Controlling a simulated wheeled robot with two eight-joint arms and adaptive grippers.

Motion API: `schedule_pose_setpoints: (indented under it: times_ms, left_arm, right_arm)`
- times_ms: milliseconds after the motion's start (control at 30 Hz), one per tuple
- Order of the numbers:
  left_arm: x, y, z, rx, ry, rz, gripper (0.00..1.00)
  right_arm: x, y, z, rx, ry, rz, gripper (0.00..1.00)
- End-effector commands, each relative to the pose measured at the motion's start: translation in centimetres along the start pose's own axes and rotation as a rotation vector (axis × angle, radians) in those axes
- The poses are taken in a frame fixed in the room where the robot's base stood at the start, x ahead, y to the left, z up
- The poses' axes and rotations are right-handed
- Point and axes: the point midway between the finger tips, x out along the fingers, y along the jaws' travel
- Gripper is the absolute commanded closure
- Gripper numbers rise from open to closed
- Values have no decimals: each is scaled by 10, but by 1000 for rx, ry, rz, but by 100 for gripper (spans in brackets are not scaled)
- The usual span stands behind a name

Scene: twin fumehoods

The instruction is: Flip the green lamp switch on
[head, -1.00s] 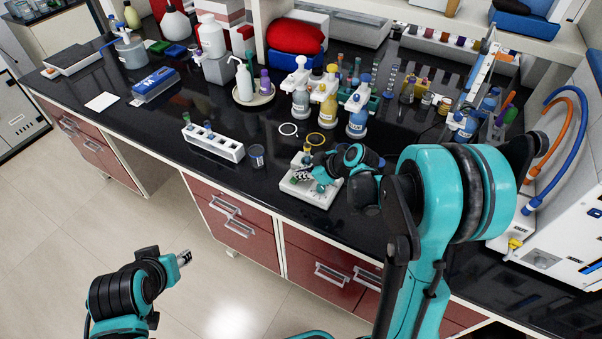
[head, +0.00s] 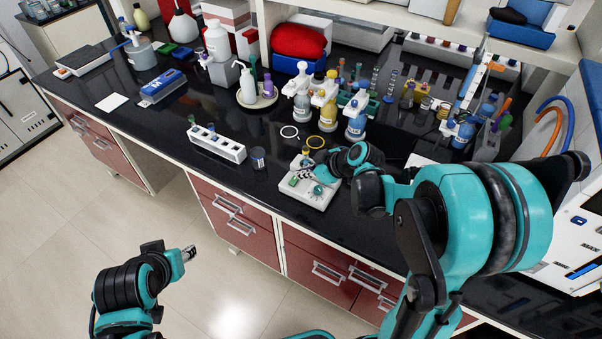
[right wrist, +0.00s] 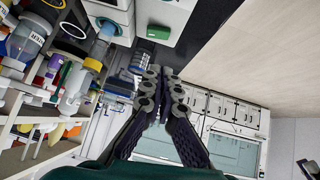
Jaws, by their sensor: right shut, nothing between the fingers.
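A white box (head: 325,196) stands near the front edge of the black bench. The green switch (head: 293,181) is on its left part in the head view. The switch also shows as a green rectangle in the right wrist view (right wrist: 158,32), on the white face of the box (right wrist: 170,8). I cannot tell which way it is tilted. My right gripper (head: 305,173) is over the back of the box, close to the switch. In the right wrist view its fingers (right wrist: 160,72) are together and empty, apart from the switch in the picture. My left gripper (head: 190,253) is over the floor, away from the bench; its jaws are too small to judge.
A white tube rack (head: 218,147) and a small cup (head: 258,158) stand left of the box. My right arm covers the bench right of the box. The bench front left of the rack is clear.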

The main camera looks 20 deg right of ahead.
Motion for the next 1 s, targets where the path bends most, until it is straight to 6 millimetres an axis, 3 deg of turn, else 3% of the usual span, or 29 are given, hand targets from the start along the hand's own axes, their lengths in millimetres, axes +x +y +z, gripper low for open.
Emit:
schedule_pose_setpoints:
  times_ms: [33,200,400,833,1000]
  left_arm:
    - [-4,0,-3,0,0,0,60]
    - [-11,0,-8,0,0,0,60]
    - [-14,0,-10,0,0,0,60]
    - [-13,0,-9,0,0,0,60]
    - [9,0,6,0,0,0,60]
  right_arm:
    - [-14,0,-2,1,1,2,100]
    - [-47,-2,0,1,0,2,100]
    - [-67,-3,0,0,1,0,100]
    - [-70,-3,1,-2,1,1,100]
    - [-65,1,5,-20,2,18,100]
